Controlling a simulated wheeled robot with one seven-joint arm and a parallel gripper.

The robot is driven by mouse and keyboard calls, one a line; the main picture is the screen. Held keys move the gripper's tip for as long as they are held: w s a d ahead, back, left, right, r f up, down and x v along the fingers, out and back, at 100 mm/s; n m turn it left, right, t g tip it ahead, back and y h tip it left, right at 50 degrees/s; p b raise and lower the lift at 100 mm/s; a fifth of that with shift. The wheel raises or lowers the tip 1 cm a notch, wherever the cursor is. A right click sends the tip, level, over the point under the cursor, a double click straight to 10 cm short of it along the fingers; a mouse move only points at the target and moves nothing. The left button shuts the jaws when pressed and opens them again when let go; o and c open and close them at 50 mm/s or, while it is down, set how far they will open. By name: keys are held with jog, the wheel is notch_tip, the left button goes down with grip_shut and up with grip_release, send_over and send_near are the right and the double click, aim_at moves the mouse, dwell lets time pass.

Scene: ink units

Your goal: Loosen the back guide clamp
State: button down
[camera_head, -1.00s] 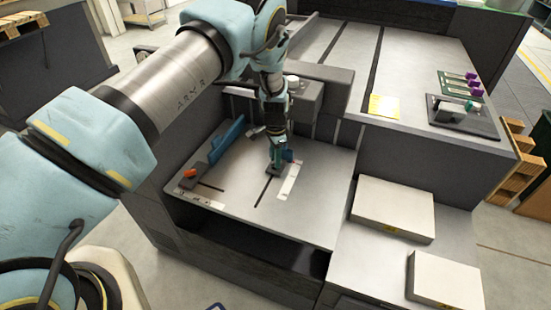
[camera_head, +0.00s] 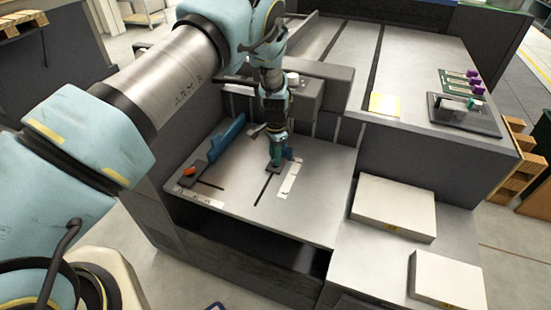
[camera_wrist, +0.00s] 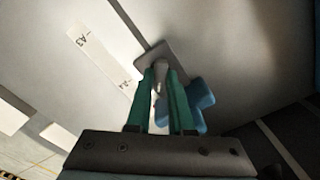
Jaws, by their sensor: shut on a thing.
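My gripper (camera_head: 275,162) points down at the tray deck, at the back guide. In the wrist view my gripper's green fingers (camera_wrist: 161,90) are closed around a small grey clamp knob (camera_wrist: 160,68). The knob stands on a dark grey plate (camera_wrist: 150,55) over a slot; this plate also shows in the head view (camera_head: 273,170). The blue back guide (camera_wrist: 203,105) is just right of the fingers, and partly hidden behind them in the head view (camera_head: 290,154). The fingers hide part of the knob, so its turn angle is unclear.
A long blue side guide (camera_head: 227,137) with an orange clamp (camera_head: 190,171) lies to the left. A white scale strip (camera_wrist: 100,58) marked A3 and A4 runs beside the slot. Grey machine housing (camera_head: 320,90) rises close behind my wrist. White paper stacks (camera_head: 393,207) lie on the right.

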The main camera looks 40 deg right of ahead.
jog(key=n+b, duration=0.3)
jog(key=n, duration=0.1)
jog(key=shift+f+b, duration=0.2)
jog(key=shift+b, duration=0.1)
jog(key=n+b, duration=0.2)
jog(key=n, duration=0.2)
jog(key=shift+r+n+b, duration=0.1)
jog(key=shift+n+b, duration=0.25)
jog(key=shift+n, duration=0.05)
jog(key=n+b, duration=0.1)
jog(key=n, duration=0.3)
jog(key=shift+n, duration=0.3)
jog(key=shift+r+n+b, duration=0.1)
jog(key=shift+n+b, duration=0.55)
jog(key=shift+n, duration=1.15)
jog(key=c, duration=0.8)
grip_release()
